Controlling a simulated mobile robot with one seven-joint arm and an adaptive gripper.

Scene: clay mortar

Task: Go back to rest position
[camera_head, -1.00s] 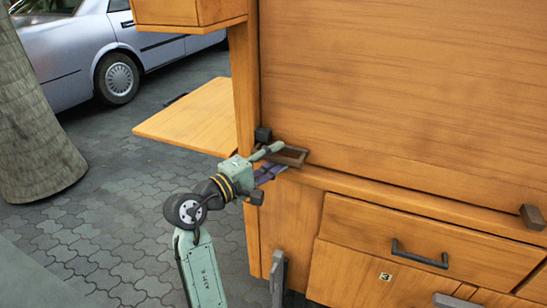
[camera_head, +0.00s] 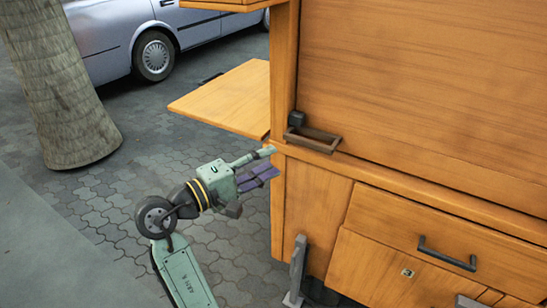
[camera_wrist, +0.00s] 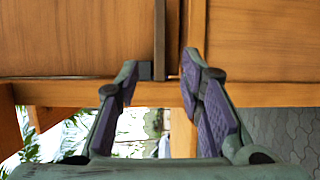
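My gripper (camera_head: 267,163) is in front of the left corner of a wooden cabinet (camera_head: 420,90). It is just left of and below a dark rectangular handle (camera_head: 322,142) on the cabinet's ledge, and apart from it. In the wrist view my gripper (camera_wrist: 160,84) is open, with purple pads on both fingers and nothing held between them. Cabinet wood and a dark vertical strip (camera_wrist: 159,40) show beyond the fingertips.
A side shelf (camera_head: 225,100) sticks out left of the cabinet. Below are a drawer handle (camera_head: 446,254) and a grey leg (camera_head: 298,262). A tree trunk (camera_head: 60,90) and a parked car (camera_head: 110,40) stand behind. Paving (camera_head: 110,200) at the left is clear.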

